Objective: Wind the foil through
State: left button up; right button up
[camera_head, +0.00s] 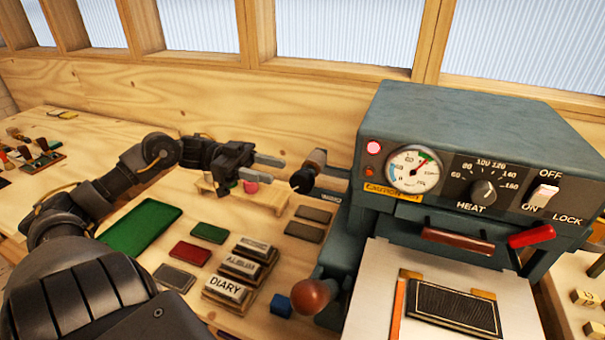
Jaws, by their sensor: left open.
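The blue-grey press (465,120) stands at the right. A dark spool-like part with a black knob (302,181) sticks out from its left side; I cannot tell whether it carries foil. My left gripper (271,168) is open and empty, pointing right. Its fingertips are a little left of the spool-like part and appear apart from it. A small pink-red round thing (250,187) shows just below the fingers, by a low wooden rack (268,197), partly hidden by the gripper. No foil strip can be made out. My right gripper is not in view.
A black book (455,308) lies on the press's pale plate. A brown ball handle (311,296) stands at its lower left. Type blocks (229,290), a blue cube (281,305), coloured pads and a green tray (140,228) lie on the wooden bench. The press lamp (374,148) glows.

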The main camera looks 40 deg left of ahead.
aim_at(305, 173)
pick_arm(q)
jog(key=p+x, duration=0.1)
jog(key=x, duration=0.6)
jog(key=shift+r+p, duration=0.1)
jog(key=shift+p, duration=0.2)
jog(key=shift+w+d, duration=0.2)
jog(key=shift+d, duration=0.3)
grip_shut()
jog(key=shift+r+y+p, duration=0.2)
jog(key=shift+y+p, duration=0.5)
jog(key=shift+p, duration=0.45)
jog(key=g+y+p, duration=0.1)
jog(key=y+p, duration=0.1)
jog(key=p, duration=0.2)
jog(key=g+y+p, duration=0.1)
jog(key=y+p, duration=0.2)
jog(key=p, duration=0.2)
jog(key=d+g+y+p, duration=0.1)
jog(key=y+p, duration=0.1)
jog(key=p, duration=0.3)
jog(key=shift+w+y, duration=0.2)
jog(key=shift+y, duration=0.2)
jog(key=shift+f+g+y+p, duration=0.25)
jog(key=shift+g+y+p, duration=0.05)
jog(key=shift+y+p, duration=0.35)
jog(key=shift+f+y+p, duration=0.3)
jog(key=shift+y+p, duration=0.1)
jog(key=shift+y, duration=0.35)
jog(key=shift+f+g, duration=0.1)
jog(key=shift+g, duration=0.2)
